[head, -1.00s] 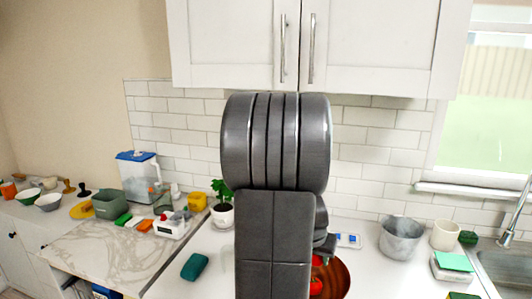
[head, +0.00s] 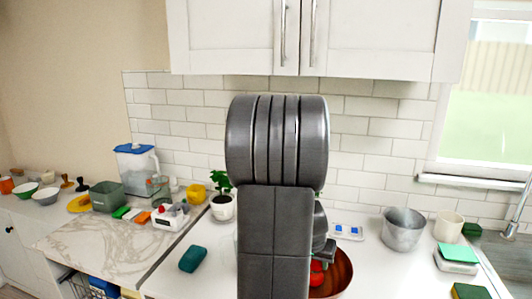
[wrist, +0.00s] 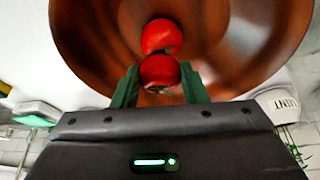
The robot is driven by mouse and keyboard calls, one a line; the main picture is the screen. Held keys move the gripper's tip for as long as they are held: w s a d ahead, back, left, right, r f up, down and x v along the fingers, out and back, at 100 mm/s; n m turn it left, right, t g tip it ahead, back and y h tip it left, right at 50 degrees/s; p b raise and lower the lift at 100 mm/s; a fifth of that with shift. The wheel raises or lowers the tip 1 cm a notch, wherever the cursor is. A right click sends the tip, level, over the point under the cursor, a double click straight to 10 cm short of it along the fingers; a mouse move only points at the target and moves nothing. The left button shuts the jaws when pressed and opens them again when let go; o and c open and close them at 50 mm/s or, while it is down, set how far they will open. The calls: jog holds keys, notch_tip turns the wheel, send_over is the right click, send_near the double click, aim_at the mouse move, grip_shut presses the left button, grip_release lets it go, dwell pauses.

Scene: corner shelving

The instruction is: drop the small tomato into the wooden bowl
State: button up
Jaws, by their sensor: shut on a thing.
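The wooden bowl (head: 343,274) stands on the white counter, partly hidden behind my arm in the head view. It fills the upper part of the wrist view (wrist: 85,40), with my gripper over it. My gripper (wrist: 159,70) is shut on a small red tomato (wrist: 159,73), held between its two green fingers. A second red, tomato-like thing (wrist: 161,36) shows just beyond it against the bowl's inside. In the head view my arm hides the fingers, and red (head: 316,278) shows at the bowl. I cannot tell which tomato that is.
A metal pot (head: 402,230) and a cream cup (head: 448,229) stand right of the bowl, near the sink. A potted plant (head: 222,205) and a teal block (head: 193,259) are to the left. Open counter lies between the teal block and my arm.

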jog(key=o, duration=1.1)
jog(key=shift+c, duration=0.2)
jog(key=shift+r, duration=0.1)
jog(key=v, duration=1.3)
jog(key=shift+r+b, duration=0.3)
jog(key=shift+b, duration=0.05)
jog(key=shift+s+a+f, duration=0.1)
jog(key=shift+a, duration=0.05)
jog(key=x, duration=1.4)
jog(key=shift+p, duration=0.35)
jog(key=shift+r+p, duration=0.45)
jog(key=shift+r, duration=0.5)
